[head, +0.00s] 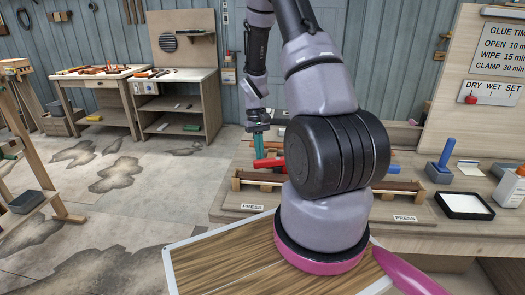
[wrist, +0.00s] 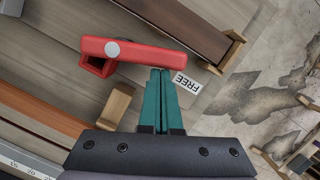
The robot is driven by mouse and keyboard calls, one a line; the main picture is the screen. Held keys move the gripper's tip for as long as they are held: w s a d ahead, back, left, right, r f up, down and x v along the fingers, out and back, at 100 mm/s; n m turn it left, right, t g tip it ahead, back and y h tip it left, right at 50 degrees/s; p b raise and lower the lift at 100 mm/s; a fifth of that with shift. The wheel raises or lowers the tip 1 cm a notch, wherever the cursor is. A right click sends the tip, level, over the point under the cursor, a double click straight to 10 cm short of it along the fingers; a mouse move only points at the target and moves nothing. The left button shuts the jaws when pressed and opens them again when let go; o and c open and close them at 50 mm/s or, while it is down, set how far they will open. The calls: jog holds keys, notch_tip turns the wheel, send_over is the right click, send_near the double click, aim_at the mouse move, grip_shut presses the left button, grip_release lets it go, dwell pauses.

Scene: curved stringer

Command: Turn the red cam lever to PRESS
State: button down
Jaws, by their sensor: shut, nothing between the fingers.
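The red cam lever (head: 269,163) shows in the head view at the left of the bench fixture, partly hidden behind my arm. In the wrist view the red lever (wrist: 140,53) lies across the upper middle, with a pale round pivot at its left part. My gripper (wrist: 160,72) is shut and empty, its teal fingertips at the lever's lower edge; I cannot tell if they touch. In the head view my gripper (head: 260,150) is just above the lever. A FREE label (wrist: 186,83) is right of the fingertips. A PRESS label (head: 251,207) is on the bench's front edge.
A second PRESS label (head: 405,218) is to the right. A wooden stop (wrist: 112,105) is close left of the fingers.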

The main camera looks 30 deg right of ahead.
aim_at(262, 161)
jog(key=n, duration=0.1)
jog(key=s+a+n, duration=0.1)
jog(key=n, duration=0.1)
jog(key=shift+s+h, duration=0.25)
jog(key=shift+h, duration=0.05)
jog(key=n, duration=0.1)
jog(key=s+n, duration=0.1)
jog(key=s+n+h, duration=0.1)
jog(key=shift+a+n, duration=0.25)
jog(key=shift+n, duration=0.05)
jog(key=n, duration=0.1)
jog(key=s+n, duration=0.1)
jog(key=shift+s+n+t, duration=0.25)
jog(key=shift+n+t, duration=0.05)
jog(key=n, duration=0.1)
jog(key=s+n+h, duration=0.1)
jog(key=shift+s+d+n, duration=0.2)
jog(key=shift+s+n, duration=0.05)
jog(key=shift+n, duration=0.15)
jog(key=shift+s+d, duration=0.15)
jog(key=shift+s, duration=0.25)
jog(key=w+a, duration=0.2)
jog(key=a, duration=0.1)
jog(key=shift+w+a, duration=0.25)
jog(key=v, duration=1)
jog(key=shift+s, duration=0.4)
